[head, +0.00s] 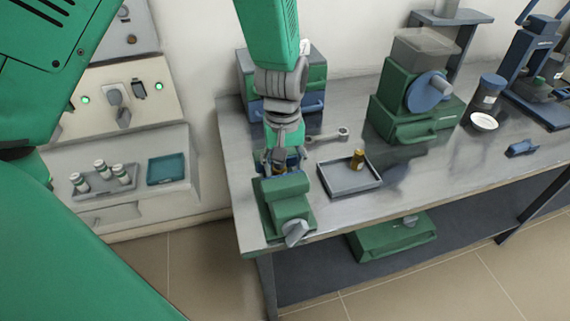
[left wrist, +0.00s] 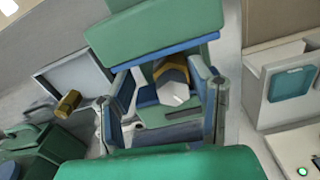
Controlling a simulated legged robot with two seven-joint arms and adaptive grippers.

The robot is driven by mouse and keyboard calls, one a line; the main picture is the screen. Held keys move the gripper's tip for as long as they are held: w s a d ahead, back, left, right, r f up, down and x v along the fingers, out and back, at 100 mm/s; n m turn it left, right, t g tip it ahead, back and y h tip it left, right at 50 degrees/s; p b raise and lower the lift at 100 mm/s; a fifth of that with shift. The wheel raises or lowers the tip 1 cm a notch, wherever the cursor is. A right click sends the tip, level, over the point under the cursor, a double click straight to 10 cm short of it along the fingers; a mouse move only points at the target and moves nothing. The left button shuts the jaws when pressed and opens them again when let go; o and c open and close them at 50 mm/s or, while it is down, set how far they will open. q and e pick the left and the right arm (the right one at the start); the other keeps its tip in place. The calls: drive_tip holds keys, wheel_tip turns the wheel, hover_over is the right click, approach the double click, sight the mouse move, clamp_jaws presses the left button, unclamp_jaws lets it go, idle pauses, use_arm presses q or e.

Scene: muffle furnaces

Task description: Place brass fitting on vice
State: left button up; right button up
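A brass fitting (left wrist: 172,80) with a pale hexagonal end face lies at the green vice (head: 285,190), by its jaws; in the head view it is mostly hidden behind my gripper. Whether the jaws clamp it I cannot tell. My left gripper (head: 283,160) points down over the vice. In the left wrist view its fingers (left wrist: 166,108) are spread on either side of the fitting, with visible gaps, so it looks open. My right gripper is not in view.
A wrench (head: 328,136) lies behind the tray. A green machine (head: 408,105), a white dish (head: 484,122) and a small blue item (head: 522,148) stand farther right. Drawers (head: 258,106) are behind. A wall-side shelf with vials (head: 101,177) and a teal tray (head: 167,169) is left.

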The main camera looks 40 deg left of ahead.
use_arm(q)
drive_tip(key=shift+s+d+r, duration=0.1)
drive_tip(key=shift+s+r, duration=0.05)
drive_tip(key=shift+s+a, duration=0.15)
drive_tip(key=shift+a, duration=0.05)
drive_tip(key=shift+a+r, duration=0.15)
drive_tip(key=shift+a, duration=0.1)
drive_tip(key=shift+a+r, duration=0.25)
drive_tip(key=r, duration=0.3)
drive_tip(key=shift+w+a+r, duration=0.1)
drive_tip(key=shift+w+a, duration=0.1)
drive_tip(key=shift+w, duration=0.05)
drive_tip(key=r, duration=0.3)
drive_tip(key=d+r+p, duration=0.1)
drive_tip(key=r, duration=0.3)
drive_tip(key=shift+s+d+r, duration=0.2)
drive_tip(key=shift+a+r, duration=0.2)
drive_tip(key=shift+a, duration=0.4)
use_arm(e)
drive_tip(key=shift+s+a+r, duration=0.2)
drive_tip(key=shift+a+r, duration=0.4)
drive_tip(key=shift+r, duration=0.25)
